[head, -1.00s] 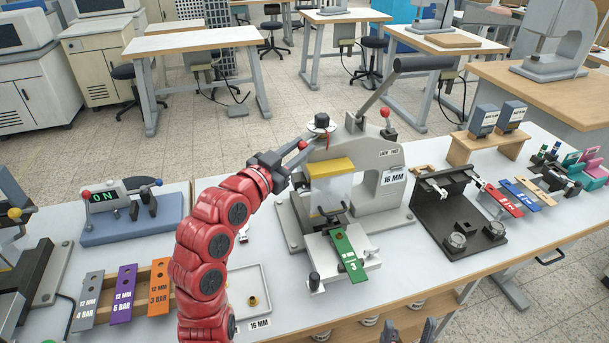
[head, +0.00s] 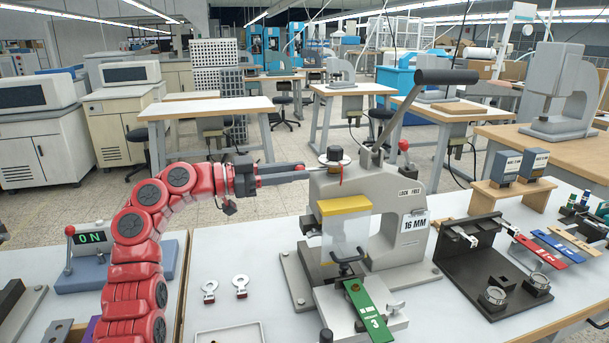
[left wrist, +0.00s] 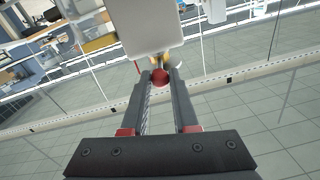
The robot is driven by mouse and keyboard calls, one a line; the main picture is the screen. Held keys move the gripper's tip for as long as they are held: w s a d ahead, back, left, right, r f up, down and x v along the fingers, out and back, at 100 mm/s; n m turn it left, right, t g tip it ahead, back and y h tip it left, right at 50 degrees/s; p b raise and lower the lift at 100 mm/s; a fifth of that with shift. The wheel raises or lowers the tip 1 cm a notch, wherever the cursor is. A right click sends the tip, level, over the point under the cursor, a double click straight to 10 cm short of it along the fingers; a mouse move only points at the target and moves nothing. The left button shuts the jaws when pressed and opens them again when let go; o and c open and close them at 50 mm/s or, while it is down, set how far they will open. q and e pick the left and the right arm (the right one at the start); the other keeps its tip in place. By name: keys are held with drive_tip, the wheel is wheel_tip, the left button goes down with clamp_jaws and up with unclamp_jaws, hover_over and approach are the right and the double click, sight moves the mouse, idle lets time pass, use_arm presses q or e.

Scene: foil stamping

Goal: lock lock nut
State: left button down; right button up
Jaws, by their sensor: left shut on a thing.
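The grey press (head: 385,200) stands on the table with a "LOCK FREE" label on its side. On its top sits a round silver dial with a black knob (head: 335,155) and a red mark, which I take for the lock nut. My left gripper (head: 306,172) reaches in level from the left, just beside and below this dial. In the left wrist view its fingers (left wrist: 161,80) are shut on a red ball knob (left wrist: 160,76). My right gripper is out of view.
A long black-gripped lever (head: 445,77) rises from the press, with a red-balled lever (head: 403,145) below it. A green bar (head: 366,310) lies on the press's front plate. A black fixture (head: 470,255) stands to the right.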

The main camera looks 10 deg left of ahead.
use_arm(q)
drive_tip(key=shift+w+g, duration=0.15)
drive_tip(key=shift+g, duration=0.25)
drive_tip(key=c, duration=0.7)
unclamp_jaws()
drive_tip(key=shift+a, duration=0.15)
drive_tip(key=shift+m, duration=0.3)
drive_tip(key=v, duration=1.7)
drive_tip(key=shift+a+f, duration=0.15)
drive_tip(key=shift+f, duration=0.05)
